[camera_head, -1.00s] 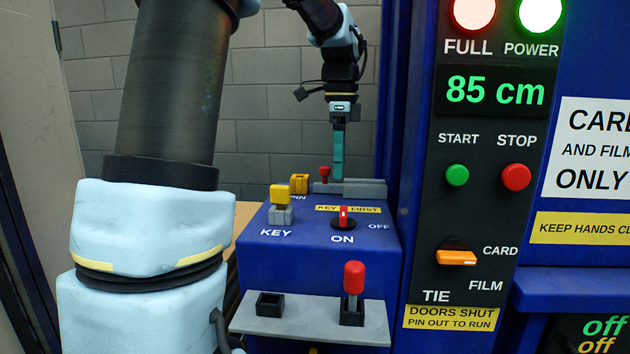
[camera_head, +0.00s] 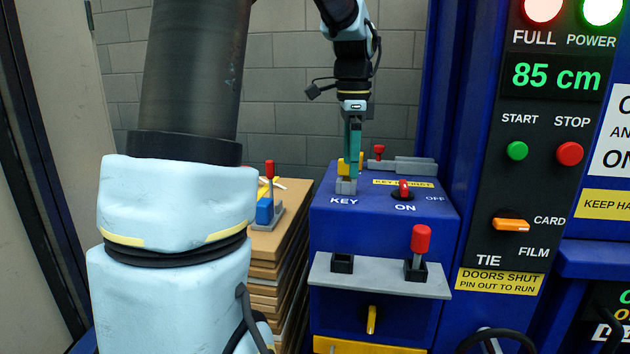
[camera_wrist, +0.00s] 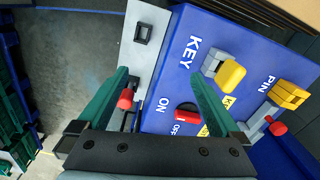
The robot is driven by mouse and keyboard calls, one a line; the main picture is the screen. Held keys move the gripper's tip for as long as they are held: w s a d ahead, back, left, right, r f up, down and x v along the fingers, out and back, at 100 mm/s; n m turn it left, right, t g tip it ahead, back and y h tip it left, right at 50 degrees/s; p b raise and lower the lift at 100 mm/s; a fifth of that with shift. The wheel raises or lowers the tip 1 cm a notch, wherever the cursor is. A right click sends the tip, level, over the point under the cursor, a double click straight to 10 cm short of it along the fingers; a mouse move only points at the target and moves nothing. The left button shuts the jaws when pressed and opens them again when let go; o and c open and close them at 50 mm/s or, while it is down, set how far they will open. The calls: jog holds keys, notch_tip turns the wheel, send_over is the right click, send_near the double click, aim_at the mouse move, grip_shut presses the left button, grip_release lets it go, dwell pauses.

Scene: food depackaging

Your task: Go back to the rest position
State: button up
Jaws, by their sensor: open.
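My gripper (camera_head: 353,178) hangs fingers down above the blue control box (camera_head: 335,218) in the head view, in front of the KEY block from this angle. In the wrist view the gripper (camera_wrist: 162,72) has its two green fingers spread wide with nothing held between them. A yellow key (camera_wrist: 231,74) sits in the grey KEY block, beside the right finger in the picture. In the head view the fingers partly hide it. A red rotary switch (camera_head: 404,189) stands near ON; it also shows in the wrist view (camera_wrist: 186,113).
A grey shelf (camera_head: 380,279) on the box front carries an empty black socket (camera_head: 342,263) and a red-handled pin (camera_head: 421,240). A yellow PIN block (camera_wrist: 288,95) is at the box's back. A board stack (camera_head: 278,270) stands left, the control panel (camera_head: 530,185) right.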

jog(key=s+a+f+n+t, duration=0.1)
jog(key=s+a+f+n, duration=1.2)
jog(key=f+n, duration=0.3)
jog(key=shift+s+a+n, duration=0.15)
jog(key=shift+a+n, duration=0.15)
jog(key=shift+a, duration=0.2)
